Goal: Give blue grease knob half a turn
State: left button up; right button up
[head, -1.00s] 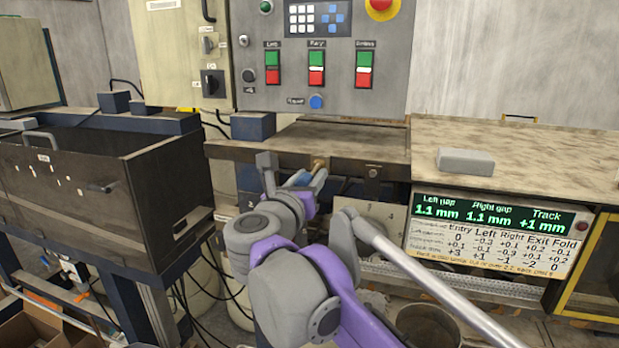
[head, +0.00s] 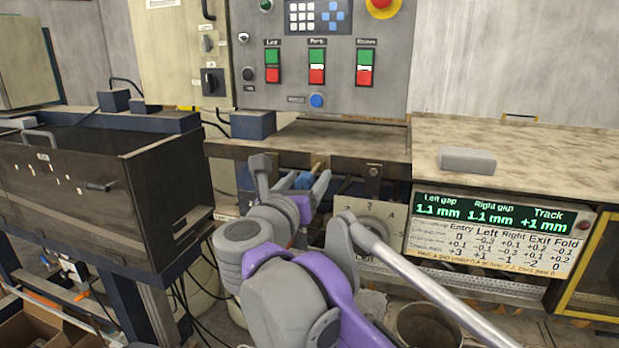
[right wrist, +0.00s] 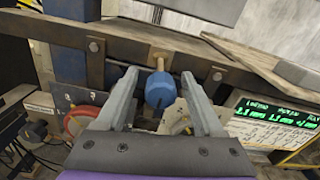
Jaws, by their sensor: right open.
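The blue grease knob (right wrist: 159,90) sits on a brass-coloured stem below the machine's front rail. In the right wrist view it lies between the spread fingers of my right gripper (right wrist: 164,98), with a visible space on each side. In the head view the knob (head: 304,181) is partly hidden by the right gripper (head: 290,182), which is open and reaches up to it from below. A dark mark shows on the knob's lower face. My left gripper is in neither view.
The machine's front rail (head: 240,152) runs just above the knob. A numbered plate (head: 375,215) is right of the gripper, and a gap display (head: 492,213) is further right. A dark open bin (head: 150,200) stands at left. A grey block (head: 466,159) lies on the worktop.

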aim_at(302, 186)
jog(key=b+v, duration=0.1)
jog(key=v, duration=0.7)
jog(key=shift+s, duration=0.15)
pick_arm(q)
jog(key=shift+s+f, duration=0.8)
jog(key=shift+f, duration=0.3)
pick_arm(e)
jog(key=shift+s+a, duration=0.1)
jog(key=shift+s, duration=0.25)
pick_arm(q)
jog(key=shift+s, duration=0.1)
